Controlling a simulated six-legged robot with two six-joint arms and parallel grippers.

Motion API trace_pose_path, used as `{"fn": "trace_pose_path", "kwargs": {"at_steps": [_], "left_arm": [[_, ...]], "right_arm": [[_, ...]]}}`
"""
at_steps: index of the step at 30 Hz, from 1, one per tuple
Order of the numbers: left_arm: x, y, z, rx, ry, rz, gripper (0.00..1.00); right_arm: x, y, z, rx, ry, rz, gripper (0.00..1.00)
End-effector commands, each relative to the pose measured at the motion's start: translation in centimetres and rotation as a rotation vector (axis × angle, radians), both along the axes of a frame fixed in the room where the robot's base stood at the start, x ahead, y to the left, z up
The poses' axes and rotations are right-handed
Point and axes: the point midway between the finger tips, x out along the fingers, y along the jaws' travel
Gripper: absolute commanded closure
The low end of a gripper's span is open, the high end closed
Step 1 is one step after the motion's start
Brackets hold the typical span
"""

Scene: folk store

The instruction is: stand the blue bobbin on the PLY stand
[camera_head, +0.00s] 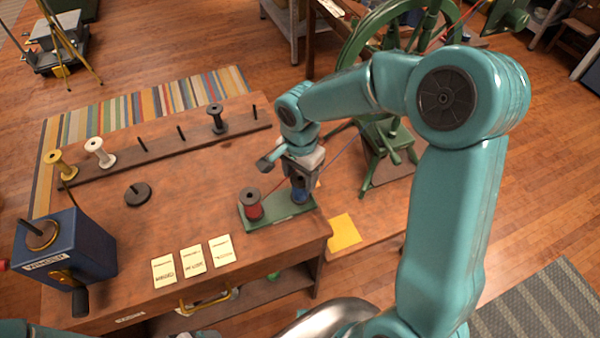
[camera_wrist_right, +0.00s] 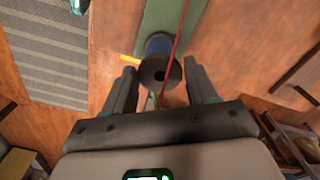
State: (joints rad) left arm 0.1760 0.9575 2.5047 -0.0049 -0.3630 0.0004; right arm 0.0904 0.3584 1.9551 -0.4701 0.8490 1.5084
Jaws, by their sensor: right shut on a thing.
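The blue bobbin (camera_head: 299,194) is upright at the right end of the green PLY stand (camera_head: 282,219). I cannot tell whether it rests on the stand or hangs just above it. A red bobbin (camera_head: 253,205) stands on the stand's left end. My right gripper (camera_head: 301,178) points down and is shut on the blue bobbin. In the right wrist view the bobbin's dark top flange (camera_wrist_right: 160,72) shows between the fingers (camera_wrist_right: 163,82), with the green stand (camera_wrist_right: 168,20) beyond it. My left gripper is out of view.
A peg rack (camera_head: 160,152) at the back of the table holds yellow, white and dark bobbins. A blue winder box (camera_head: 75,250), a dark disc with a peg (camera_head: 138,194) and paper cards (camera_head: 192,260) are on the table. A green spinning wheel (camera_head: 385,35) stands behind my right arm.

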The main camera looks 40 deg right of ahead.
Motion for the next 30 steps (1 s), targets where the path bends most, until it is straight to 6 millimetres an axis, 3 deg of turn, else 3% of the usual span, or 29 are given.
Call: {"fn": "trace_pose_path", "kwargs": {"at_steps": [2,3,6,17,20,30], "left_arm": [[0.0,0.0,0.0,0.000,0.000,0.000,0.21],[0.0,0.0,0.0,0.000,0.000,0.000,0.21],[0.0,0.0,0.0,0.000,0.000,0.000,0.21],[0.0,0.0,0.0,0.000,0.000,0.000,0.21],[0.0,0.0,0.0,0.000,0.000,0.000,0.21],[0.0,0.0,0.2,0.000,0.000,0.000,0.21]], "right_arm": [[0.0,0.0,0.0,0.000,0.000,0.000,0.58],[0.0,0.0,0.0,0.000,0.000,0.000,0.40],[0.0,0.0,0.0,0.000,0.000,0.000,0.13],[0.0,0.0,0.7,-0.001,-0.001,0.000,0.13],[0.1,0.0,2.2,0.000,-0.005,0.000,0.13],[0.1,0.0,11.1,0.000,-0.005,0.001,0.13]]}}
